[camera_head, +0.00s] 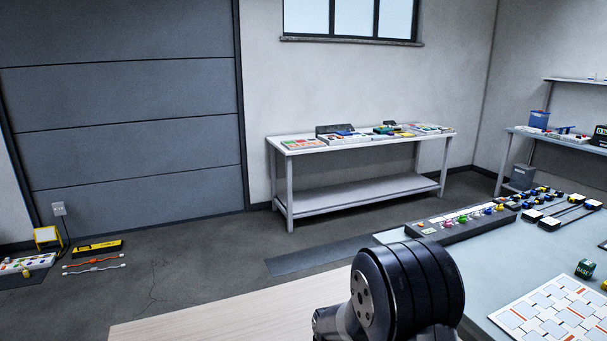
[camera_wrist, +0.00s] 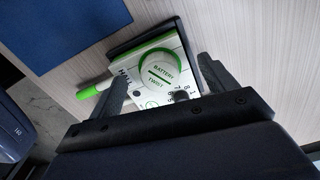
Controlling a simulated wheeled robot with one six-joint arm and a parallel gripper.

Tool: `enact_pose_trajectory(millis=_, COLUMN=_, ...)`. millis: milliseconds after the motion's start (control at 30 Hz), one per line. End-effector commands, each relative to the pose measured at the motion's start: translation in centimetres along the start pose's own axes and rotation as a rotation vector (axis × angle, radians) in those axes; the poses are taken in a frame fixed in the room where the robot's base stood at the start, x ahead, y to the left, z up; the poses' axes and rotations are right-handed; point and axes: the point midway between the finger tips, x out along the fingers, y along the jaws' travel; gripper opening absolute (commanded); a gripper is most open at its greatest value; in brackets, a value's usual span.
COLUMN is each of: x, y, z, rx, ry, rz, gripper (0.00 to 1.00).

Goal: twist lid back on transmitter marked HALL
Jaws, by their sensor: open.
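In the wrist view, a white transmitter (camera_wrist: 126,84) with green trim and the letters HALL lies on a pale wood surface (camera_wrist: 225,22). A round white disc with a green rim, the lid (camera_wrist: 161,69), shows on its face and reads BATTERY and TWIST. I cannot tell whether it is seated or loose. My gripper (camera_wrist: 162,64) is open, one finger to each side of the disc, with nothing visibly held. The near part of the transmitter is hidden by my gripper. The head view does not show the transmitter.
A blue mat (camera_wrist: 62,25) lies at the wrist view's upper left. In the head view, the pale wood top (camera_head: 220,322) looks clear. At right, a table holds a strip of coloured parts (camera_head: 470,220), a white printed board (camera_head: 555,312) and a green cube (camera_head: 585,269).

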Motion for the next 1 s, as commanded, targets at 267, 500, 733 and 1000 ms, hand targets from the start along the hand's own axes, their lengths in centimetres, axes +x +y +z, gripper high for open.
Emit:
enact_pose_trajectory(millis=267, x=0.0, y=0.0, z=0.0, rx=0.0, ry=0.0, rz=0.0, gripper=0.91)
enact_pose_trajectory(millis=500, x=-0.1, y=0.0, z=0.0, rx=0.0, ry=0.0, rz=0.0, gripper=0.91)
enact_pose_trajectory(millis=733, x=-0.6, y=0.0, z=0.0, rx=0.0, ry=0.0, rz=-0.001, gripper=0.91)
enact_pose_trajectory(millis=1000, x=-1.1, y=0.0, z=0.0, rx=0.0, ry=0.0, rz=-0.001, gripper=0.91)
